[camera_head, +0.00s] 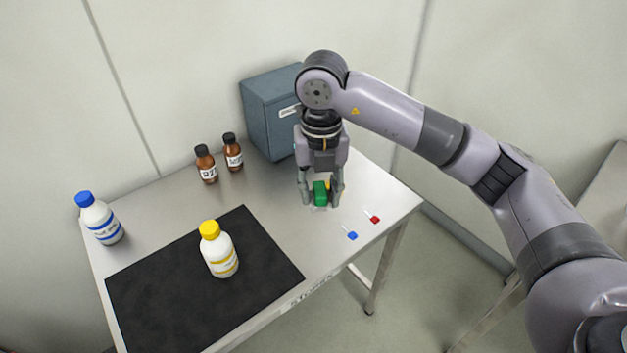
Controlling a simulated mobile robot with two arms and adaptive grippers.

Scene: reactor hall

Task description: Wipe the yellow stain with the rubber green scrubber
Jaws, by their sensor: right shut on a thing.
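My right gripper (321,201) points down over the right part of the metal table (268,195). It is shut on a small green block (320,192), which looks like the green scrubber. The block is at or just above the table top; I cannot tell whether it touches. A small yellow patch (329,184) shows just behind the block, partly hidden by the gripper. I cannot tell whether it is the stain or another small object. My left gripper is not in view.
A small blue item (351,235) and a red item (374,218) lie near the right edge. A grey-blue box (268,115) stands behind the gripper. Two brown bottles (206,165) (232,152), a blue-capped bottle (100,219) and a yellow-capped bottle (219,252) on a black mat (160,300) stand left.

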